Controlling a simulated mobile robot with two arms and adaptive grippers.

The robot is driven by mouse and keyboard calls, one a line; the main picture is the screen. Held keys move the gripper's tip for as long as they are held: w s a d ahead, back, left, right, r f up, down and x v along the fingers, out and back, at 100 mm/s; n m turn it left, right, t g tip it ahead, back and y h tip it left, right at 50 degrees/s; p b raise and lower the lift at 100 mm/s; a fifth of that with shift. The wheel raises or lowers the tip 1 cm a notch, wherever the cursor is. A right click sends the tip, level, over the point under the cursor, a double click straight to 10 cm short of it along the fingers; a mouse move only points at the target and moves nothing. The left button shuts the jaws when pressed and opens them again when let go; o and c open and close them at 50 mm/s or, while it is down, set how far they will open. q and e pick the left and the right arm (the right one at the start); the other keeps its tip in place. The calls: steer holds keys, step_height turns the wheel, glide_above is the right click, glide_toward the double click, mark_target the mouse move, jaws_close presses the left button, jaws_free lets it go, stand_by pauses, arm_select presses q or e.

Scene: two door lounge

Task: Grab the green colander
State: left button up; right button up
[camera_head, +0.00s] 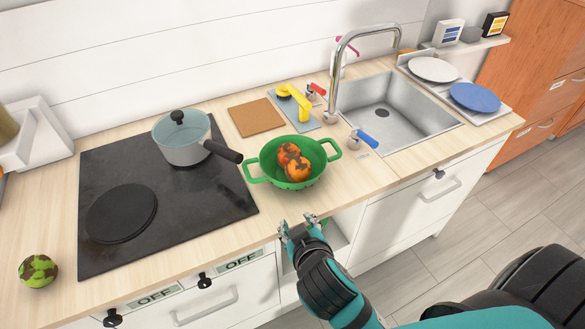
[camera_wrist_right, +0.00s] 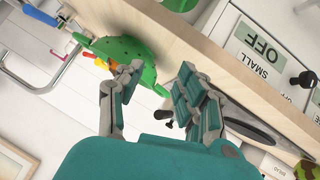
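The green colander (camera_head: 278,180) stands upright on the wooden counter between the stove and the sink, with a handle on each side. It holds orange-red fruits (camera_head: 294,163). It also shows at the upper left of the right wrist view (camera_wrist_right: 125,52). My right gripper (camera_head: 299,222) is open and empty at the counter's front edge, just in front of the colander and apart from it in the head view. In the right wrist view its two fingers (camera_wrist_right: 150,85) are spread, with the colander beyond them. My left gripper is not in view.
A lidded pot (camera_head: 182,140) stands on the black stove (camera_head: 200,205), its handle pointing toward the colander. The sink (camera_head: 400,105) is at right.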

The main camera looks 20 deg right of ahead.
steer(key=w+a+r+t, duration=0.2)
steer(key=w+r+t, duration=0.1)
steer(key=r, duration=0.2)
steer(key=p, duration=0.3)
glide_toward(268, 173)
steer(key=w, duration=0.1)
steer(key=w+d, duration=0.1)
steer(key=w, duration=0.2)
steer(key=shift+w+d+f, duration=0.25)
steer(key=shift+w+f, duration=0.35)
steer(key=shift+w, duration=0.15)
steer(key=p+x, duration=0.1)
steer(key=x, duration=0.1)
steer(key=p+x, duration=0.1)
steer(key=x, duration=0.1)
steer(key=shift+w+a+f, duration=0.15)
steer(key=shift+w+f, duration=0.05)
steer(key=shift+w, duration=0.05)
steer(key=shift+w+f, duration=0.2)
steer(key=shift+w, duration=0.1)
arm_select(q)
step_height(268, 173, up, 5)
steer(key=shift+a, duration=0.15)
arm_select(e)
steer(key=shift+s, duration=0.1)
jaws_close()
